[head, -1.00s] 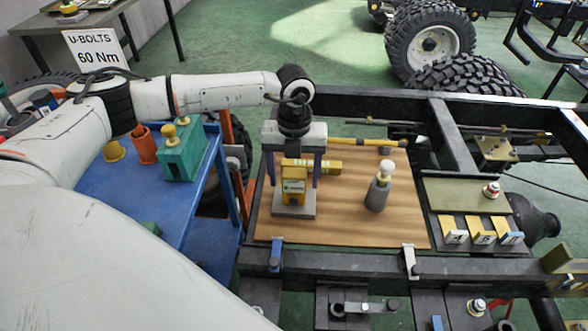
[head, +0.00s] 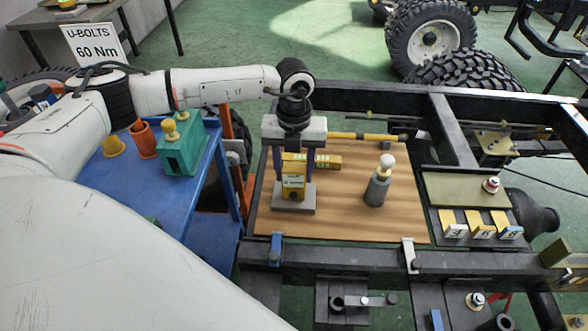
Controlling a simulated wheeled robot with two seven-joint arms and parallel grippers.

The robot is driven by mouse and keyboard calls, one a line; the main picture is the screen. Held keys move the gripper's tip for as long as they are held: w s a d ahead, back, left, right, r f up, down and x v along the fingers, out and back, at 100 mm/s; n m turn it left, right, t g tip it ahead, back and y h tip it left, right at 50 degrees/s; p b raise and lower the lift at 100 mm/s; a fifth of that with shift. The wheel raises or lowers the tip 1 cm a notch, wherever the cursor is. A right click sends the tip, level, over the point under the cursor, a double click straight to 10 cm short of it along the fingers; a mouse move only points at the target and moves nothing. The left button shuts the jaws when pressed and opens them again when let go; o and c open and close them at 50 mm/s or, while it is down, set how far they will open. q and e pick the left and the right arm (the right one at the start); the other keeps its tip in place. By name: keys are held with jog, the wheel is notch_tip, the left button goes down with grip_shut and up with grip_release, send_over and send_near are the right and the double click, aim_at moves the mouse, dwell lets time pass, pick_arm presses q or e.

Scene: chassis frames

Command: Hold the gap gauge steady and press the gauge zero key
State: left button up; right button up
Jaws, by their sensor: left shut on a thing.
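The gripper body hides part of what lies behind the gauge. The zero key is too small to tell apart. My right gripper is not in view.
On the board (head: 345,215) a grey cylinder with a white knob (head: 378,185) stands to the right. A yellow bar (head: 328,162) lies behind the gauge and a yellow-handled hammer (head: 360,136) at the back. Clamps (head: 276,248) sit at the front edge.

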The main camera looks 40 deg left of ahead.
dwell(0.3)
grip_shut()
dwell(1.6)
